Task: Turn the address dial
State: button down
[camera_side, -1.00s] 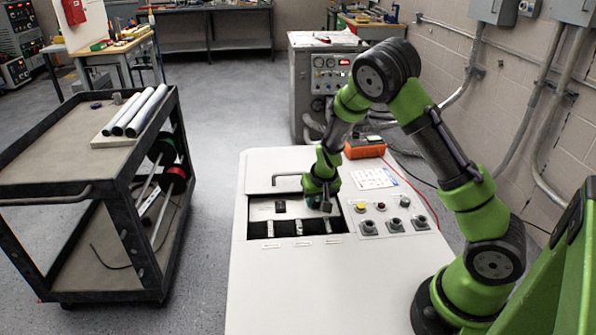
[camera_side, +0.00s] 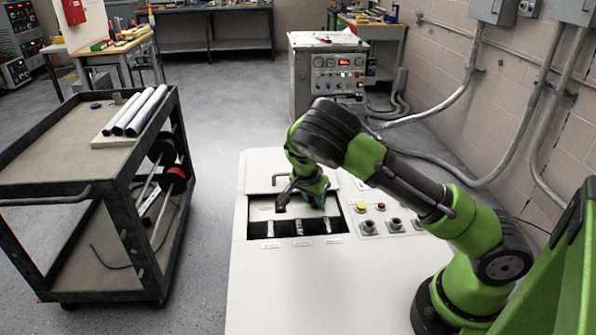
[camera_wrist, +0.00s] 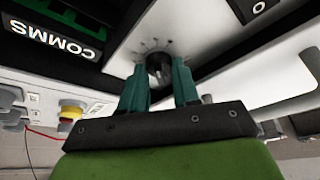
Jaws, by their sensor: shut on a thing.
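The address dial (camera_wrist: 157,66) is a dark round knob on a pale panel with small marks around it, at the upper middle of the wrist view. My gripper (camera_wrist: 160,80) has its two teal fingers on either side of the dial, shut on it. In the side view my gripper (camera_side: 316,197) reaches down into the recess of the white cabinet (camera_side: 285,290). The dial cannot be made out there, and the pointer setting is not readable in either view.
A dark slot labelled COMMS (camera_wrist: 65,42) lies beside the panel. A yellow button (camera_side: 361,208), a red button (camera_side: 380,206) and dark knobs are on the cabinet top, right of the recess. A cart (camera_side: 90,190) stands at left with pale tubes (camera_side: 140,110).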

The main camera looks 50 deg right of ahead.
jog(key=shift+f+m, duration=0.1)
jog(key=shift+m, duration=0.5)
jog(key=c, duration=1.1)
grip_release()
jog(key=shift+c, duration=0.2)
jog(key=v, duration=1.7)
jog(key=shift+w, duration=0.3)
jog(key=shift+d, duration=0.1)
